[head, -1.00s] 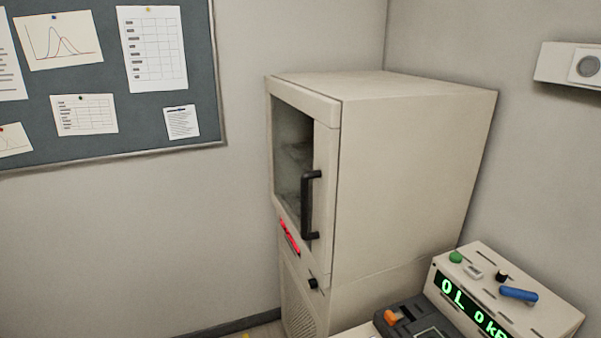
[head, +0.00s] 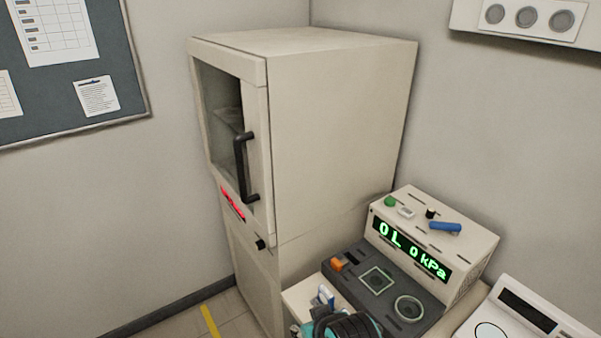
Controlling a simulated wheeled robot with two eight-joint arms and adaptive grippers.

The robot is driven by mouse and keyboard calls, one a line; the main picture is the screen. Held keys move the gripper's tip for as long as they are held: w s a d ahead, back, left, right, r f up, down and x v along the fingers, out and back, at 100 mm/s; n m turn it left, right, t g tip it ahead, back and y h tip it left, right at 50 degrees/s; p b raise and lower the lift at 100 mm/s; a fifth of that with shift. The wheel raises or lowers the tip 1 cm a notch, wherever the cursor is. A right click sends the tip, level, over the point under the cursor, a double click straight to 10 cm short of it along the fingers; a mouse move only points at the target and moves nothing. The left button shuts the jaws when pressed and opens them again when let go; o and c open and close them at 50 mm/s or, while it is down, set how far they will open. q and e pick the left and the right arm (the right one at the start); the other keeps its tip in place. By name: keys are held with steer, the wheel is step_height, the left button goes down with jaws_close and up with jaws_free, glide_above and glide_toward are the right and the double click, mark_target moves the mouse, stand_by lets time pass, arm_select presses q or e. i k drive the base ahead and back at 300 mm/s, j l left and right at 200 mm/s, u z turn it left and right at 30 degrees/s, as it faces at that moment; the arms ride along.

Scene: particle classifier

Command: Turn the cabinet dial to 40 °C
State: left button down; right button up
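The beige cabinet (head: 335,125) stands in the corner, its glass door with a black handle (head: 245,167) facing left. The door looks shut. A red lit display (head: 233,203) sits below the door, seen at a steep angle, so its reading cannot be made out. The small black dial (head: 260,244) is at the display's lower right on the cabinet front. Its setting is too small to tell.
A device with a green "0L 0kPa" display (head: 412,250) stands on the bench right of the cabinet, with a white instrument (head: 525,318) beside it. A black and teal object (head: 345,324) is at the bottom edge. Floor with a yellow stripe (head: 209,320) shows left of the cabinet.

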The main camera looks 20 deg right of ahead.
mark_target(260, 245)
steer(key=i+j+z, duration=0.15)
steer(key=j+z, duration=0.65)
steer(key=i+j, duration=0.05)
